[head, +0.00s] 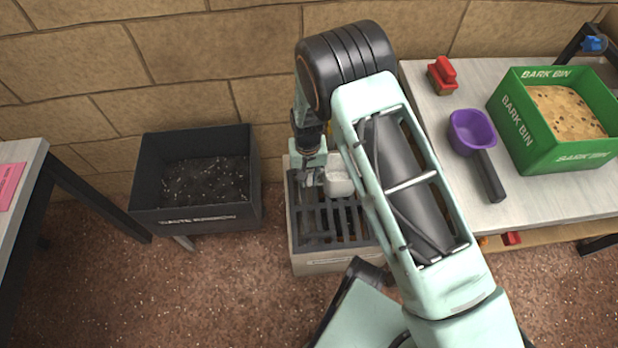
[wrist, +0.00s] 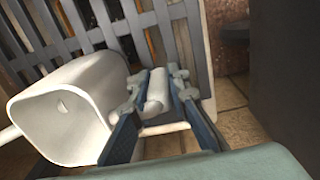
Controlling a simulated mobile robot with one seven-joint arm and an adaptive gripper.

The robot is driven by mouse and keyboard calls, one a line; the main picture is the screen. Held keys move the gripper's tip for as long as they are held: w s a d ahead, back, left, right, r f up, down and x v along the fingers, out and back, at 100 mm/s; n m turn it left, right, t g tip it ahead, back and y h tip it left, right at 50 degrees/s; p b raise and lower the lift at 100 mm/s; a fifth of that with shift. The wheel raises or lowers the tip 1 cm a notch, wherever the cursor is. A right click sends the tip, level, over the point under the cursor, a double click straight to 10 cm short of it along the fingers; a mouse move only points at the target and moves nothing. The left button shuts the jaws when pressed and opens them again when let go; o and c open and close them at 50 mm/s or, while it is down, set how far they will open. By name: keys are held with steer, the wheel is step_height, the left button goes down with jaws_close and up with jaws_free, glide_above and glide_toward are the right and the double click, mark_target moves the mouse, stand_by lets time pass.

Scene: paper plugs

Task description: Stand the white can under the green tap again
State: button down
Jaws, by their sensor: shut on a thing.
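The white can (head: 340,184) is at the grated stand (head: 333,264), beside my gripper (head: 313,174). In the wrist view the white can (wrist: 72,112) shows its open mouth toward the camera, with a thin white part sticking out at left. The fingers of my gripper (wrist: 157,92) are shut on the can's white handle (wrist: 156,88). The dark grate bars (wrist: 95,22) are close behind the can. I cannot tell whether the can touches the grate. No green tap can be made out; my arm covers part of the area behind the stand.
A black bin (head: 195,218) with dark contents stands left of the stand. A stone wall is close behind. Floor shows between bin and stand.

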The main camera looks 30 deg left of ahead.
steer(key=c, duration=1.8)
jaws_free()
steer(key=shift+f, duration=0.1)
steer(key=shift+c, duration=0.2)
step_height(320, 180, up, 12)
steer(key=p, duration=0.4)
steer(key=shift+s+r, duration=0.1)
steer(key=shift+r, duration=0.1)
